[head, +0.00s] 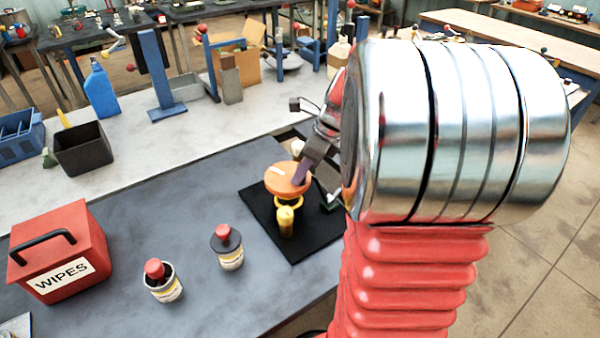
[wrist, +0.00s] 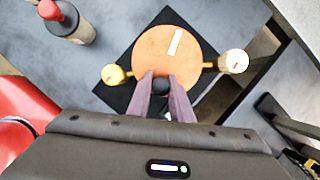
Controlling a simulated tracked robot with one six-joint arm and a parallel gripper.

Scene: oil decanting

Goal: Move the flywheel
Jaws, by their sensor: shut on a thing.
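The flywheel is an orange disc (head: 287,178) with a white stripe, seen above a black mat (head: 262,232). The wrist view shows the disc (wrist: 178,62) from above, with brass-coloured fittings on its left (wrist: 117,75) and right (wrist: 233,62). My gripper (head: 302,174) reaches the disc from the right in the head view. In the wrist view my gripper (wrist: 161,86) has its two purple-grey fingers closed around a dark round knob at the disc's near edge. The disc hides most of what is under it. I cannot tell whether it is lifted off its support.
Two jars with red-handled tops, one at left (head: 162,282) and one nearer the mat (head: 228,248), stand on the grey table. A red WIPES box (head: 62,252) is at far left. A black bin (head: 82,148) and blue bottle (head: 101,92) stand behind. The table between jars and bin is clear.

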